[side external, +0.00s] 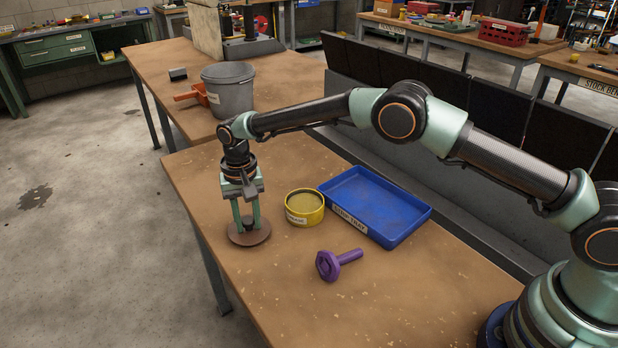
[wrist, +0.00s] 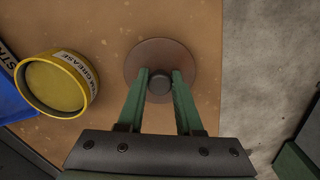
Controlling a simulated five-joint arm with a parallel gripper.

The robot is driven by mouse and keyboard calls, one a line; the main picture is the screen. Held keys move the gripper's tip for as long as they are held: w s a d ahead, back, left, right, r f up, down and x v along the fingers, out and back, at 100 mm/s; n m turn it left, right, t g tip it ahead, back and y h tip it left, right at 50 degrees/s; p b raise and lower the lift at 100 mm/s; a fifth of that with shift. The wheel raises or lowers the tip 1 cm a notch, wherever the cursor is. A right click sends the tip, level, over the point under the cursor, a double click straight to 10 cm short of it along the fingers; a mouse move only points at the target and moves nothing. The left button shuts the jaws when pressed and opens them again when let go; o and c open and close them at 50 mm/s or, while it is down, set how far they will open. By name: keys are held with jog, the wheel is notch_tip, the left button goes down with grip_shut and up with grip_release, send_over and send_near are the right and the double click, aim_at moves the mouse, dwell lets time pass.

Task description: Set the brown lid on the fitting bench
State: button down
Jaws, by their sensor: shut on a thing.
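The brown lid (side external: 249,237) is a round disc with a dark knob. It is at the left edge of the near wooden bench (side external: 285,300). My gripper (side external: 248,224) points down over it, its green fingers shut on the knob. In the wrist view the lid (wrist: 160,50) lies flat between and beyond the fingertips (wrist: 161,76), close to the bench edge. I cannot tell whether its underside touches the bench top. No label naming the near bench is readable.
A yellow grease tin (side external: 304,208) stands close to the right of the lid. Beyond it is a blue tray (side external: 385,200). A grey bucket (side external: 229,92) and orange scoop (side external: 193,95) are on the bench behind. The near bench front is clear.

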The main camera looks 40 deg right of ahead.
jog(key=shift+f, duration=0.15)
jog(key=c, duration=0.6)
grip_release()
